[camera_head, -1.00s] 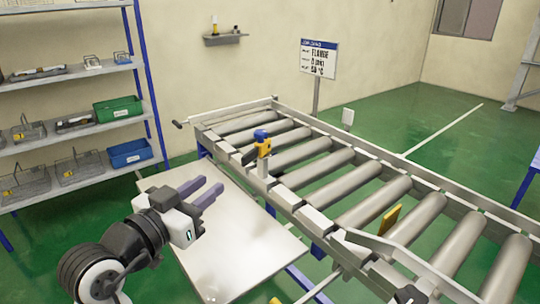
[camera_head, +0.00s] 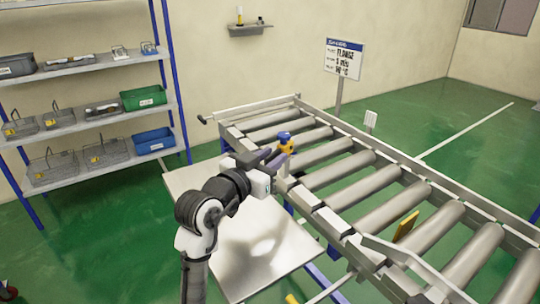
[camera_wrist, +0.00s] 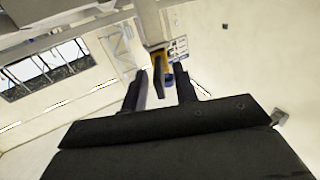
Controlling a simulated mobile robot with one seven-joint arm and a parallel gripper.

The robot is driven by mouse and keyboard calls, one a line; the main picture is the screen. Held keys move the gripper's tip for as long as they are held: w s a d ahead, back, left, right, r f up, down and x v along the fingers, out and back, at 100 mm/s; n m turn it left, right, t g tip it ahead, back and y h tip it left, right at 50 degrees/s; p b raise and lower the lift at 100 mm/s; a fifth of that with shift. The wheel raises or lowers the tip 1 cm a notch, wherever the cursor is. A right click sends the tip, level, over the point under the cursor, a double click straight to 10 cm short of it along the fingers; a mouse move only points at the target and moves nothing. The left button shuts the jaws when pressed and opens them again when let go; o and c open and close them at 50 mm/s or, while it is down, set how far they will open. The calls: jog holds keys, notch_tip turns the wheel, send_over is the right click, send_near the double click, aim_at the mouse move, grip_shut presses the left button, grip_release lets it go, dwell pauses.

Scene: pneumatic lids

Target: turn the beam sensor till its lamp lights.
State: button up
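The beam sensor (camera_head: 286,146), a small yellow body with a blue top, stands on a bracket at the near rail of the roller conveyor. My gripper (camera_head: 275,157) is beside it, fingers pointing at it. In the wrist view the two dark fingers (camera_wrist: 160,72) are apart, and the yellow and blue sensor (camera_wrist: 157,56) appears in the gap between them, with a dark flat part toward me. I cannot tell whether either finger touches it. No lit lamp can be made out on the sensor.
The roller conveyor (camera_head: 345,238) runs from back left to front right. A small white panel (camera_head: 370,119) stands at its far rail. A yellow plate (camera_head: 407,225) stands among the rollers. A pale table (camera_head: 255,250) lies under my arm; shelves (camera_head: 85,125) stand at left.

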grip_shut()
dwell(0.3)
jog(key=shift+w+a+m+g+h+b, duration=0.25)
jog(key=shift+m+g+h+b, duration=0.45)
jog(key=shift+g+h+b, duration=0.1)
jog(key=shift+w+a+m+g+h+b, duration=0.2)
jog(key=shift+w+m+g+h+b, duration=0.05)
jog(key=shift+m+g+h+b, duration=0.5)
jog(key=shift+w+a+m+g+h+b, duration=0.25)
jog(key=shift+m+g+h+b, duration=0.4)
jog(key=shift+g, duration=0.2)
grip_release()
